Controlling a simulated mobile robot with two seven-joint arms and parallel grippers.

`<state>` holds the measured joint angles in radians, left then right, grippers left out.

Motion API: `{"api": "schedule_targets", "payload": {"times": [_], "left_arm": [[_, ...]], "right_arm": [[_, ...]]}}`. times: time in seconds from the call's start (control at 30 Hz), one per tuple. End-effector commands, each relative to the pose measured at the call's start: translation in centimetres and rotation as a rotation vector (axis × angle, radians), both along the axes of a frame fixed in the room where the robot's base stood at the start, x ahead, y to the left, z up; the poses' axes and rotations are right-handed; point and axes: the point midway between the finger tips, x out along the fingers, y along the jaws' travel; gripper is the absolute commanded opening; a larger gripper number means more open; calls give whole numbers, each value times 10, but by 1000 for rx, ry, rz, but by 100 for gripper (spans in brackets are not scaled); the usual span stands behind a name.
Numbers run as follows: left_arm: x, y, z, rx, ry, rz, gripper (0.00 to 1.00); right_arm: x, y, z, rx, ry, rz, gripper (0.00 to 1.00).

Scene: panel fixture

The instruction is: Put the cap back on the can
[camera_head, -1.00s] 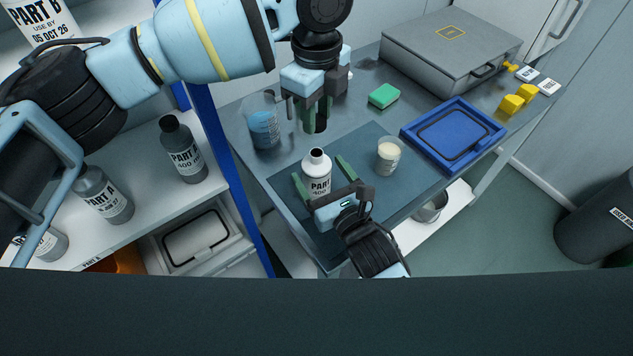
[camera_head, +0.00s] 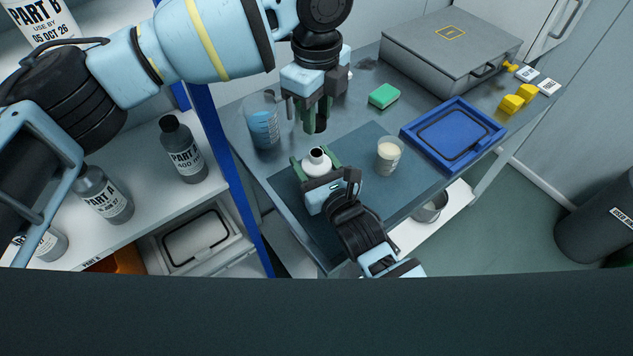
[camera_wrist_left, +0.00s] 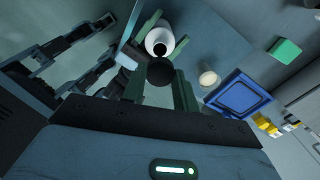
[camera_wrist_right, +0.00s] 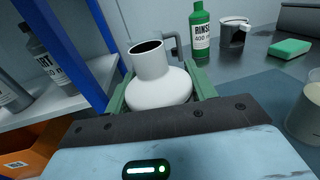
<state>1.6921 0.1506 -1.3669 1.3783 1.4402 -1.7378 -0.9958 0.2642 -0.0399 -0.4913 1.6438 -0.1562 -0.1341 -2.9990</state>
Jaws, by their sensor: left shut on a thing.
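The can is a white bottle (camera_head: 317,166) with a bare open neck, upright on the dark mat (camera_head: 372,180). It also shows in the right wrist view (camera_wrist_right: 160,85) and the left wrist view (camera_wrist_left: 160,40). My right gripper (camera_head: 317,165) has its green fingers on both sides of the can, low on its body; whether they touch it is hard to tell. My left gripper (camera_head: 314,112) is shut on the black cap (camera_wrist_left: 160,73), above the table behind the can. The fingers partly hide the cap in the head view.
A beaker of blue liquid (camera_head: 264,125) stands left of the left gripper. A cup of pale liquid (camera_head: 389,155) is right of the can. A blue tray (camera_head: 407,133), green sponge (camera_head: 384,95) and grey case (camera_head: 440,55) lie farther back. A green rinse bottle (camera_wrist_right: 200,35) stands behind.

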Motion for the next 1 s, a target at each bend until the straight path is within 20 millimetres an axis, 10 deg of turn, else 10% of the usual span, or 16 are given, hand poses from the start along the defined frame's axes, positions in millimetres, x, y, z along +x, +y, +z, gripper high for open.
{"api": "schedule_targets", "payload": {"times": [0.23, 1.0], "left_arm": [[0, 0, 0, 0, 0, 0, 9], [0, 0, -50, 0, 0, 0, 9]], "right_arm": [[0, 0, 0, 0, 0, 0, 14], [0, 0, 0, 0, 0, 0, 14]]}}
